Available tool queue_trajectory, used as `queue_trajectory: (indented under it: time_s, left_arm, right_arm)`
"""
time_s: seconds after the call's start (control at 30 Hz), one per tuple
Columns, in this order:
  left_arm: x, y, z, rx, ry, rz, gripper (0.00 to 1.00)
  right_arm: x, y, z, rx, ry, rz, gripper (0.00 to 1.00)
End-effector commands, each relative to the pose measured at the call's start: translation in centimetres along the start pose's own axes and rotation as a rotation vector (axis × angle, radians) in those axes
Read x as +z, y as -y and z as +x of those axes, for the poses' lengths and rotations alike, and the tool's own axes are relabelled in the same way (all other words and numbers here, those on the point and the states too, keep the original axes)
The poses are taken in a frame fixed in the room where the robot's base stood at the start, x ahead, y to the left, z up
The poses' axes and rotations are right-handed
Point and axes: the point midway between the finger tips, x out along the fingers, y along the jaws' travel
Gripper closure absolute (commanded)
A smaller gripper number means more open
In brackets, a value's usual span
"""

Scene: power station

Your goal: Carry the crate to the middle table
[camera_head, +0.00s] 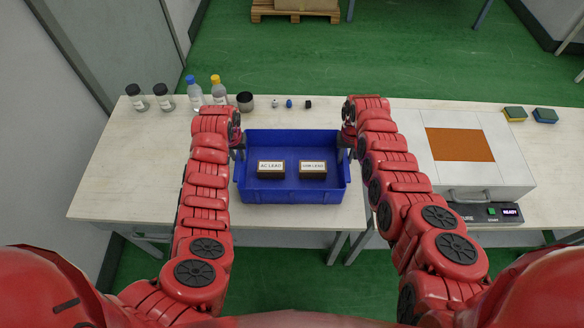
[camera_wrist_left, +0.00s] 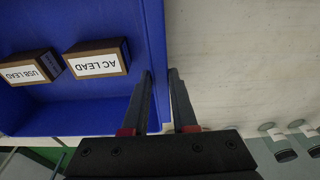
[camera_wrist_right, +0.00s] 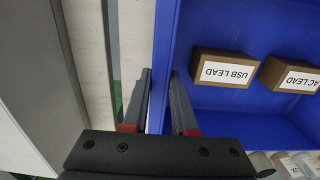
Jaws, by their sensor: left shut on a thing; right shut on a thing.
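The blue crate (camera_head: 290,193) is between my two arms at the front edge of the white tables. It holds two small brown boxes, one labelled AC LEAD (camera_head: 271,168) and one labelled USB LEAD (camera_head: 313,169). My left gripper (camera_head: 238,150) is shut on the crate's left wall; in the left wrist view its fingers (camera_wrist_left: 165,100) straddle the blue wall. My right gripper (camera_head: 347,148) is shut on the right wall; in the right wrist view its fingers (camera_wrist_right: 160,100) straddle that wall. I cannot tell whether the crate touches the table.
Jars and bottles (camera_head: 193,92), a dark cup (camera_head: 245,101) and small items (camera_head: 289,104) line the left table's back edge. A grey device with an orange panel (camera_head: 460,145) stands right of the crate. Sponges (camera_head: 515,114) lie at the back right. A pallet (camera_head: 295,12) is on the green floor behind.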

Motion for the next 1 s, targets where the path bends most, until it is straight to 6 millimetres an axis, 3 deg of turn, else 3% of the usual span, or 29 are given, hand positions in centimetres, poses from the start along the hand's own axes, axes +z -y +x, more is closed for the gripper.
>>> queue_trajectory:
  time_s: [0.43, 0.8, 1.0]
  left_arm:
    - [-0.1, 0.1, -0.6, -0.002, -0.001, -0.001, 1.00]
    - [-0.7, 0.1, -4.3, -0.002, -0.002, -0.001, 1.00]
    - [-0.8, 0.1, -5.2, -0.002, -0.002, -0.001, 1.00]
  right_arm:
    - [0.0, -0.1, -0.5, 0.001, 0.000, 0.001, 1.00]
    - [0.0, -0.1, -4.3, 0.002, 0.000, 0.001, 1.00]
    - [0.0, -0.1, -5.2, 0.002, 0.000, 0.001, 1.00]
